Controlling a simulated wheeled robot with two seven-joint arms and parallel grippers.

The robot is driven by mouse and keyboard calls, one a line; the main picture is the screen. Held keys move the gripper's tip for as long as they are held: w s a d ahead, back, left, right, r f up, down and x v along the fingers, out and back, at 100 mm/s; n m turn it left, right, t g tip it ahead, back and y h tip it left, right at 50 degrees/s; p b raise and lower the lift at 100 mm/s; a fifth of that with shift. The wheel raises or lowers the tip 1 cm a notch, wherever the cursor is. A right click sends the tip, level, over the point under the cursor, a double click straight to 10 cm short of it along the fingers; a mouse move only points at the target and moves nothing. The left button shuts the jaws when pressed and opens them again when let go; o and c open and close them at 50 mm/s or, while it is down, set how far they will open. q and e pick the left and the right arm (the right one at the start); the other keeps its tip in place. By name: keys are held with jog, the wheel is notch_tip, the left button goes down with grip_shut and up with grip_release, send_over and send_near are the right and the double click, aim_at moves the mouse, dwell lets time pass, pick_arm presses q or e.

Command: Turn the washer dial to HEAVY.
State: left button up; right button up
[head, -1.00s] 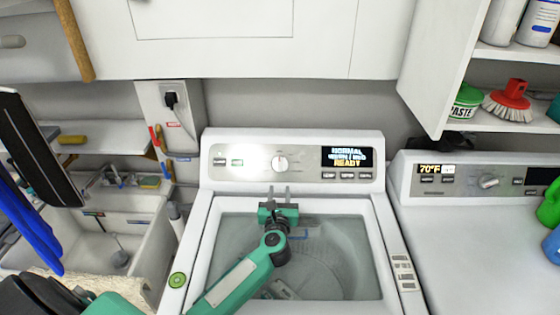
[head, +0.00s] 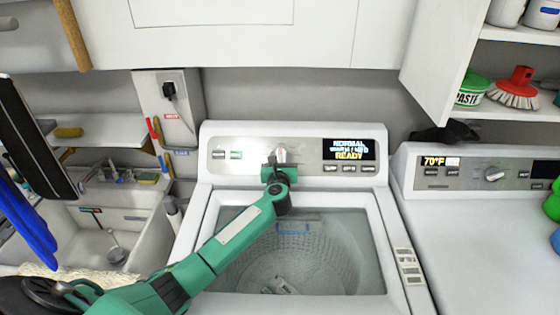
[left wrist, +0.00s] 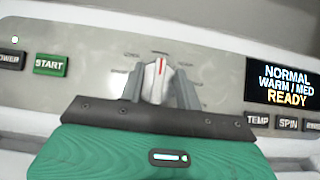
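The washer dial (left wrist: 157,82) is a pale knob on the washer's grey control panel (head: 225,145). Its red mark points about straight up, with small labels around it too blurred to read. The display (head: 349,149) reads NORMAL, WARM / MED, READY. My left gripper (head: 278,157) is at the panel, and in the left wrist view its two grey fingers (left wrist: 160,88) stand one on each side of the dial. They look open around it; contact is not clear. The fingers and palm hide the dial's lower part. My right gripper is not in view.
The washer tub (head: 310,250) shows below the panel. Buttons, including START (left wrist: 50,64) and TEMP (left wrist: 258,120), flank the dial. A second machine (head: 480,230) stands at right. A sink (head: 110,230) is at left. A shelf with paste and a red brush (head: 516,88) is at upper right.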

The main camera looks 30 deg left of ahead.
pick_arm(q)
jog(key=shift+w+a, duration=0.1)
jog(key=shift+w, duration=0.1)
grip_shut()
